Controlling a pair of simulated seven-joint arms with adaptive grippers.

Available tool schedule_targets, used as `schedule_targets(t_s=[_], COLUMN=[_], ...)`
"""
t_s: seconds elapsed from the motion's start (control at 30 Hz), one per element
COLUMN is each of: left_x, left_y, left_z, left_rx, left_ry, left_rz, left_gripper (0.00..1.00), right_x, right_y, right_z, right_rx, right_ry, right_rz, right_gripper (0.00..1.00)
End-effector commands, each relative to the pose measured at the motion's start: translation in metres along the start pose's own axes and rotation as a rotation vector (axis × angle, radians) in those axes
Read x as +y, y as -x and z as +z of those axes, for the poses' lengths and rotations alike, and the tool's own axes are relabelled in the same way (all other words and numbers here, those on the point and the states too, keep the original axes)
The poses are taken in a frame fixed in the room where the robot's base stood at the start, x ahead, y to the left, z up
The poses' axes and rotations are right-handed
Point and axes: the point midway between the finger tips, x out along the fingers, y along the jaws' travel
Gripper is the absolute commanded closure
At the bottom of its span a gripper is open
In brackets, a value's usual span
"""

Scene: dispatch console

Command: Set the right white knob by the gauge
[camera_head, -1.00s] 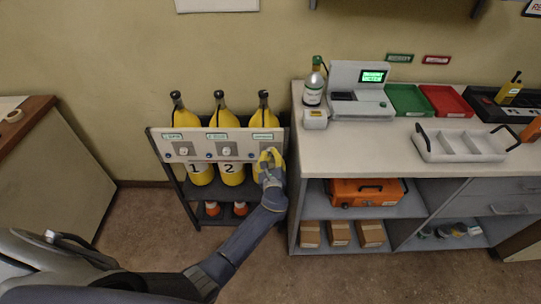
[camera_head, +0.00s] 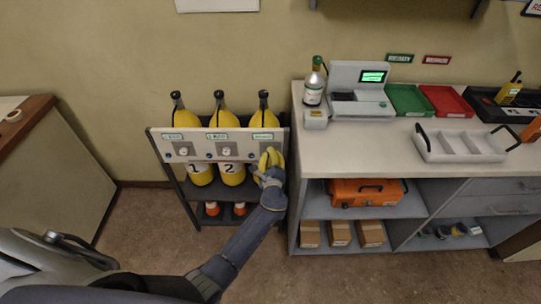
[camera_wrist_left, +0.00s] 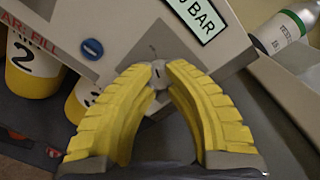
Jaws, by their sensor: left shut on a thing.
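A white panel (camera_head: 205,148) runs along the front of a dark rack and carries three white knobs, each under a green-edged readout. The left knob (camera_head: 183,151) and middle knob (camera_head: 225,151) are free. My left gripper (camera_head: 268,154), with yellow fingers, is at the right end of the panel. In the left wrist view my left gripper (camera_wrist_left: 157,69) is shut on the right white knob (camera_wrist_left: 158,76), fingertips on either side. The readout (camera_wrist_left: 198,17) above it is cut off by the frame and ends in "BAR". The fingers hide most of the knob. My right gripper is not in view.
Yellow cylinders (camera_head: 230,174) stand in the rack behind the panel. A blue knob (camera_wrist_left: 92,49) sits on the panel left of the fingers. A counter (camera_head: 350,150) with a bottle (camera_head: 314,88) stands close on the right.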

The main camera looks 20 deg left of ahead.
Motion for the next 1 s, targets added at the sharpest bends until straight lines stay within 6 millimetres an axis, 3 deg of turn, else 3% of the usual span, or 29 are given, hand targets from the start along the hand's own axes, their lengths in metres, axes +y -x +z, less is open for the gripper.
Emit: schedule_targets(t_s=[0.27, 0.3, 0.6, 0.87, 1.0], left_x=[0.002, 0.002, 0.001, 0.0, 0.0], left_y=[0.003, 0.003, 0.001, 0.002, 0.011], left_z=[-0.005, -0.005, -0.003, -0.002, -0.002], left_rx=[0.012, 0.012, 0.006, 0.003, 0.004], left_ry=[0.004, 0.004, 0.002, 0.001, 0.002], left_rz=[0.003, 0.003, 0.001, 0.0, 0.0], left_gripper=[1.0, 0.84, 0.51, 0.51, 0.51], right_x=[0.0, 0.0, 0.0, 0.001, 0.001], right_y=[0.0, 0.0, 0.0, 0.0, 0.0], right_z=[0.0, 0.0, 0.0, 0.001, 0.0], right_rx=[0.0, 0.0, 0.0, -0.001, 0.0], right_ry=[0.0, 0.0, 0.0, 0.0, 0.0], right_rz=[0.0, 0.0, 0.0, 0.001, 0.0], right_gripper=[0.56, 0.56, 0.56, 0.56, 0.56])
